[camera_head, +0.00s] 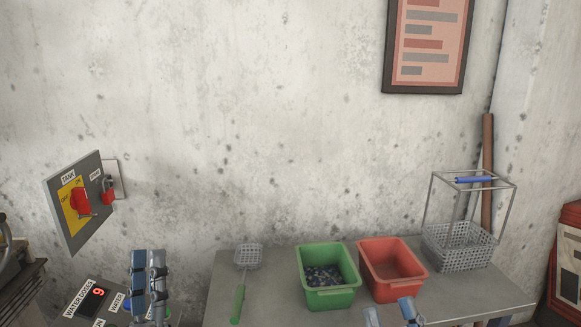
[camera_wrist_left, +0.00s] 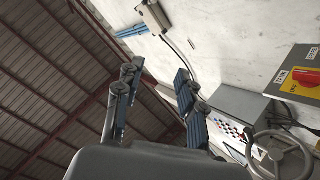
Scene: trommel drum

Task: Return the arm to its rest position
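My left gripper (camera_head: 148,258) points upward at the lower left in the head view, in front of the water doses panel (camera_head: 84,299). In the left wrist view my left gripper (camera_wrist_left: 157,70) has its two fingers well apart with nothing between them, so it is open. My right gripper (camera_head: 390,310) shows only its fingertips at the bottom edge, in front of the table. The tips are apart, with nothing seen between them; the rest of it is out of frame.
A grey table (camera_head: 282,314) bears a green-handled sieve scoop (camera_head: 240,300), a green bin (camera_head: 330,298) with dark pieces, an empty-looking red bin (camera_head: 392,290) and a wire basket (camera_head: 462,252). A tank switch panel (camera_head: 60,222) is at left. A handwheel (camera_wrist_left: 280,157) shows in the wrist view.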

